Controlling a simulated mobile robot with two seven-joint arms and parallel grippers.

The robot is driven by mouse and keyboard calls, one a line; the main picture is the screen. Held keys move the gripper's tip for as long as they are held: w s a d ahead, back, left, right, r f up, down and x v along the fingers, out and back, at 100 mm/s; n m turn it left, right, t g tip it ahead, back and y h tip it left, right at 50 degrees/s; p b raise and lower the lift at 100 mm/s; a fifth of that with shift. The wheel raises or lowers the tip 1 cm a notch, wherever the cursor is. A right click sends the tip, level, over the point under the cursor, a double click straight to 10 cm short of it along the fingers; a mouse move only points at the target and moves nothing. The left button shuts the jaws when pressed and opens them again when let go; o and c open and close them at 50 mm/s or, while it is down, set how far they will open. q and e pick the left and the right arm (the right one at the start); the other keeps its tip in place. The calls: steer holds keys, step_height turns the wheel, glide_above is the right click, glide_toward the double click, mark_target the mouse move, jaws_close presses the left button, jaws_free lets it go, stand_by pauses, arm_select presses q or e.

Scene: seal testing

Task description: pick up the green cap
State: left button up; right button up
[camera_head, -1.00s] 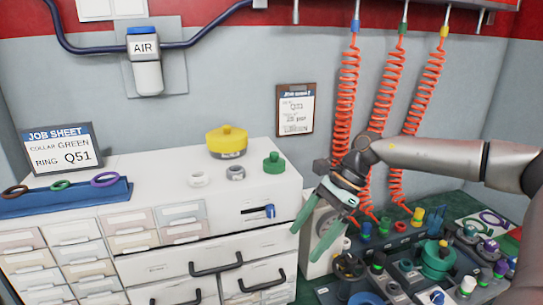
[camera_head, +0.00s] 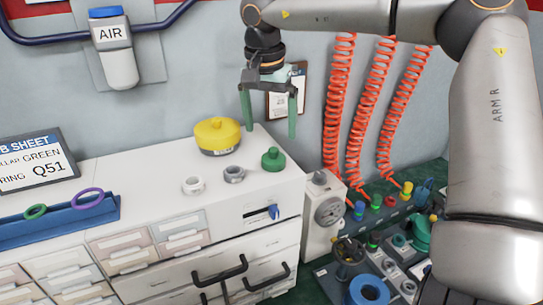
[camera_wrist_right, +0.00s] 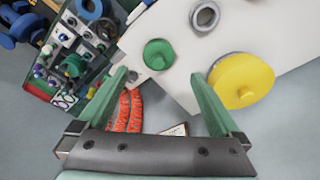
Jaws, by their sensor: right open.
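The green cap (camera_head: 273,159) stands upright on the white cabinet top, near its right back part. It also shows in the right wrist view (camera_wrist_right: 159,54), ahead of the fingers and between their lines. My right gripper (camera_head: 270,138) is open and empty, with its fingers pointing down, above and behind the cap in the head view. In the right wrist view the two green fingers (camera_wrist_right: 160,74) are spread apart and do not touch the cap. My left gripper is not in view.
A yellow-lidded container (camera_head: 217,136) stands left of the cap, close to one finger in the wrist view (camera_wrist_right: 240,82). Grey (camera_head: 234,174) and white (camera_head: 193,185) rings lie in front. Orange coiled hoses (camera_head: 340,100) hang at right. A job sheet (camera_head: 40,165) stands at left.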

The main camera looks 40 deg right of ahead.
mark_target(273, 149)
steer(key=f, duration=0.2)
steer(key=d+f, duration=0.1)
steer(key=f, duration=0.4)
steer(key=shift+w+d+f, duration=0.2)
steer(key=shift+f, duration=0.1)
steer(key=c, duration=1.3)
steer(key=shift+r, duration=0.15)
